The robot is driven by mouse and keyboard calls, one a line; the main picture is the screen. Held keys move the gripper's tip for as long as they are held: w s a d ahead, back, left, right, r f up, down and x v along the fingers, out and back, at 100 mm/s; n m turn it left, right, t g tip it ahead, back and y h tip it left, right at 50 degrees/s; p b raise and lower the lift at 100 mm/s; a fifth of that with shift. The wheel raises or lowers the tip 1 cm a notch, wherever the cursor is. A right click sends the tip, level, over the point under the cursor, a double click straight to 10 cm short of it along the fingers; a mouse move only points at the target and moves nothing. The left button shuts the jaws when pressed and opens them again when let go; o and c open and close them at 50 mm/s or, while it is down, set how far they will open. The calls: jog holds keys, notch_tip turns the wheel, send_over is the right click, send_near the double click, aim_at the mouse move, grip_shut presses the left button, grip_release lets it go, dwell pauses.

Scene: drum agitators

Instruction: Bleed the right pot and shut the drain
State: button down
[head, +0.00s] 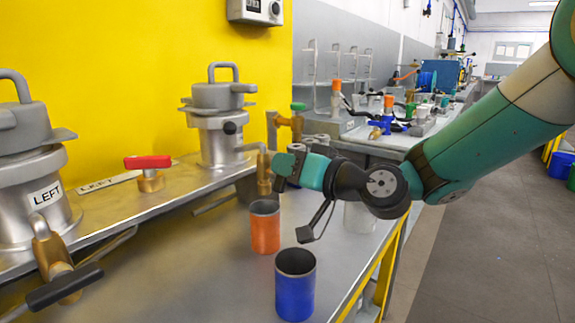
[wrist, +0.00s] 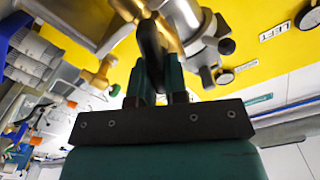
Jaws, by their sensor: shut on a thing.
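The right pot (head: 217,140) is a steel vessel with a grey lid on the raised metal shelf. Its brass drain valve (head: 264,172) hangs at the shelf's front edge. My gripper (head: 283,166) is at this valve, coming from the right. In the wrist view, my gripper (wrist: 157,80) is shut on the drain's black handle (wrist: 149,42), with the brass body (wrist: 168,35) just beyond. The fingers hide part of the handle, so its exact angle is unclear. An orange cup (head: 265,235) stands upright on the bench below the drain. No liquid stream shows.
The left pot (head: 35,205) has its own brass drain with a black handle (head: 65,287). A blue cup (head: 295,290) stands near the bench's front edge, below my arm.

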jog(key=m, duration=0.2)
jog(key=m+p, duration=0.1)
jog(key=m, duration=0.3)
jog(key=shift+w+d+f+m+p, duration=0.15)
jog(key=shift+w+f+m+p, duration=0.1)
jog(key=shift+w+m+p, duration=0.1)
jog(key=m+p, duration=0.1)
jog(key=m, duration=0.1)
jog(key=f+m+p, duration=0.1)
jog(key=m, duration=0.2)
jog(key=shift+m, duration=0.35)
jog(key=c, duration=1.1)
grip_release()
jog(key=shift+f, duration=0.1)
jog(key=shift+c, duration=0.2)
